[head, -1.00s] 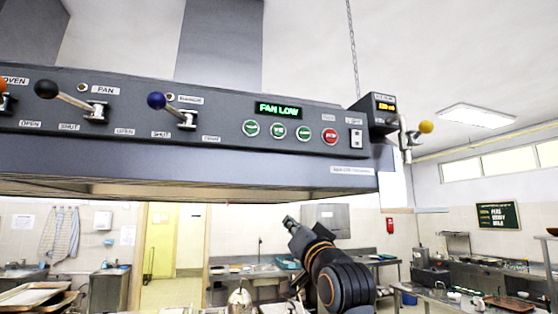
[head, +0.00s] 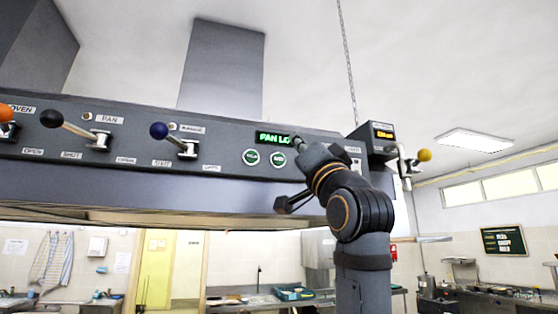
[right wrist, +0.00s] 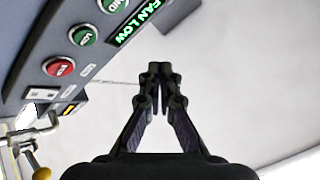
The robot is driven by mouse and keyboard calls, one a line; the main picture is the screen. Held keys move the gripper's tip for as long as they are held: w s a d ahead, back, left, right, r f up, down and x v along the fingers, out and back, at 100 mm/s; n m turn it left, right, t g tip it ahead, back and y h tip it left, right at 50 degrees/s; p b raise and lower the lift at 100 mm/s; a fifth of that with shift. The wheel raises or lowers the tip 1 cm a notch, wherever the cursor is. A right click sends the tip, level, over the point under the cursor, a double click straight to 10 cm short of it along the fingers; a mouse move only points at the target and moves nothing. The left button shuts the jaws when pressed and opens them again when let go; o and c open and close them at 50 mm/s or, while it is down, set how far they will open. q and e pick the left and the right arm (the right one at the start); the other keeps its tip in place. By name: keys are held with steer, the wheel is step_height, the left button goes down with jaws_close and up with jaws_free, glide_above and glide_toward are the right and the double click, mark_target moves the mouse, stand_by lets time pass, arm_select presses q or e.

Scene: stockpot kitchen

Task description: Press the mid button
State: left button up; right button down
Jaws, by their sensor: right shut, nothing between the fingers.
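The mid button (head: 278,159) is a round green button with a white rim on the dark hood panel. In the right wrist view it is partly cut by the top edge (right wrist: 113,4). My right gripper (head: 298,141) is raised before the panel, just right of and above the mid button in the head view. In the right wrist view its fingertips (right wrist: 160,68) are together and empty, with open space around them; they do not appear to touch a button. My left gripper is not in view.
Another green button (head: 250,157) is left of mid. The low button (right wrist: 82,35) and red stop button (right wrist: 60,67) are hidden by my arm in the head view. The display (right wrist: 135,22) reads FAN LOW. Levers (head: 175,140) and a yellow-knobbed valve (head: 424,155) stick out.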

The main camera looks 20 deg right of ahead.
mark_target(284, 158)
steer(key=shift+w+a+p, duration=0.2)
steer(key=shift+w+p, duration=1.3)
steer(key=shift+w, duration=2.85)
steer(key=shift+w, duration=0.15)
steer(key=shift+w, duration=0.3)
